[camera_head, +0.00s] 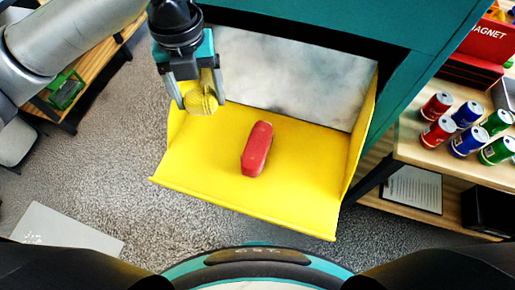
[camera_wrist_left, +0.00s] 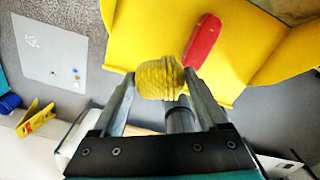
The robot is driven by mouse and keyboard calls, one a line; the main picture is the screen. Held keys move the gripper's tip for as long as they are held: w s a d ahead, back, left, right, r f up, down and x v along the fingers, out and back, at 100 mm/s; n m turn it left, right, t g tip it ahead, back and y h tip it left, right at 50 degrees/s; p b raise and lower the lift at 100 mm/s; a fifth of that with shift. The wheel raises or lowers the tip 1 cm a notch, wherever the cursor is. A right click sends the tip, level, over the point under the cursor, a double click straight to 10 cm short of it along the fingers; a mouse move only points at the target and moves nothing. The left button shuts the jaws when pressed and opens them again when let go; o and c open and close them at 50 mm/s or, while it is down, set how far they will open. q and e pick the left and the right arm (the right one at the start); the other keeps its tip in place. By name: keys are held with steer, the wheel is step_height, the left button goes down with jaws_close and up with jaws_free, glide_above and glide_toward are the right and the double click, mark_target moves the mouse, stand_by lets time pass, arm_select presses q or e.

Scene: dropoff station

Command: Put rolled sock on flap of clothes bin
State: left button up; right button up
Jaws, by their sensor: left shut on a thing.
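A rolled yellow sock (camera_head: 203,102) is held between the fingers of my left gripper (camera_head: 198,97), at the left side of the clothes bin's opening. The sock also shows between the fingertips in the left wrist view (camera_wrist_left: 160,78). The bin's yellow flap (camera_head: 215,188) is folded open like a tray with side walls. In the head view the sock overlaps the flap's back left corner; whether it touches the flap I cannot tell. A red oblong object (camera_head: 257,148) lies on the middle of the flap. My right gripper is not in view.
The teal bin body (camera_head: 420,25) rises behind the flap. Wooden shelving with several cans (camera_head: 467,114) stands at the right. Another wooden shelf with a green item (camera_head: 65,90) is at the left. The flap is bare around the red object.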

mark_target(221, 153)
arm_select(q)
steer(key=m, duration=0.4)
steer(key=shift+w+d+r+m, duration=0.1)
steer(key=shift+d+r+m, duration=0.05)
steer(key=shift+d+m, duration=0.25)
steer(key=shift+f, duration=0.2)
step_height(221, 153, down, 20)
steer(key=b, duration=0.3)
steer(key=shift+r, duration=0.2)
steer(key=shift+f, duration=0.2)
steer(key=o, duration=1.2)
steer(key=shift+o, duration=0.2)
steer(key=shift+r, duration=0.1)
step_height(221, 153, up, 12)
steer(key=p, duration=0.2)
